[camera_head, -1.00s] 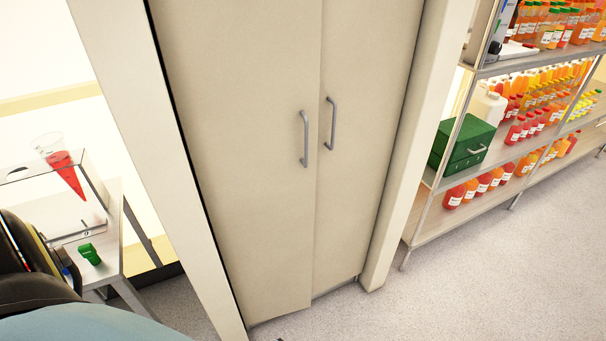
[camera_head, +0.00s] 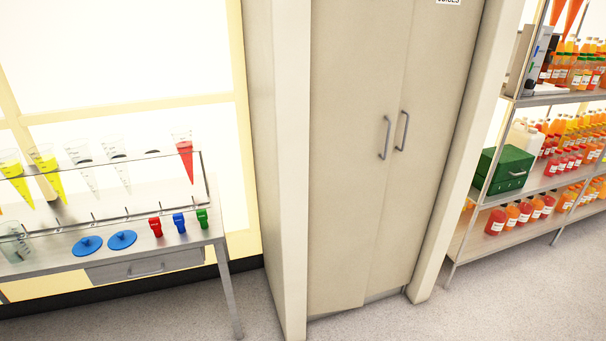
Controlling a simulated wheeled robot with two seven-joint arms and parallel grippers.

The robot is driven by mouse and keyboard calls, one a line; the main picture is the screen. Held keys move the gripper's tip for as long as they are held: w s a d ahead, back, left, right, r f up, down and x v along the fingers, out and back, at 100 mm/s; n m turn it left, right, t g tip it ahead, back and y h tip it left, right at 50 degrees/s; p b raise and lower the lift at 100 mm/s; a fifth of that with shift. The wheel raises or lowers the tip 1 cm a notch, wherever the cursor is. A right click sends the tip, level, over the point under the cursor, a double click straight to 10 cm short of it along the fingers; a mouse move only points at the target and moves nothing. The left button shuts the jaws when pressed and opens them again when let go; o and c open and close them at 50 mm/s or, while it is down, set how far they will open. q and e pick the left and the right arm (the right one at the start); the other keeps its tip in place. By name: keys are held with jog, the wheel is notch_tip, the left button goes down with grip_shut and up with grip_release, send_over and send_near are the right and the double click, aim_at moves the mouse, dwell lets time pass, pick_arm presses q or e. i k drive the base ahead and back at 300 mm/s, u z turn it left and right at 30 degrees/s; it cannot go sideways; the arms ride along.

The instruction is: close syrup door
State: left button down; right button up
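A tall beige cabinet has two doors, the left door (camera_head: 345,170) and the right door (camera_head: 432,150), each with a grey vertical handle. The left handle (camera_head: 386,138) and the right handle (camera_head: 403,131) sit near the middle seam. Both doors look shut or nearly so; at the bottom their edges do not line up exactly. A label (camera_head: 448,2) at the top of the right door is cut off by the frame. I cannot tell which door is the syrup door. Neither of my grippers is in view.
A metal table (camera_head: 190,242) with a rack of cone-shaped vessels, blue discs and small coloured clamps stands at left. Shelves of juice bottles (camera_head: 495,222) and a green box (camera_head: 505,168) stand at right. The floor (camera_head: 400,325) before the cabinet is clear.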

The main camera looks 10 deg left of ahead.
aim_at(359, 48)
jog(key=z, duration=0.9)
jog(key=i, duration=1.15)
jog(key=u, duration=0.1)
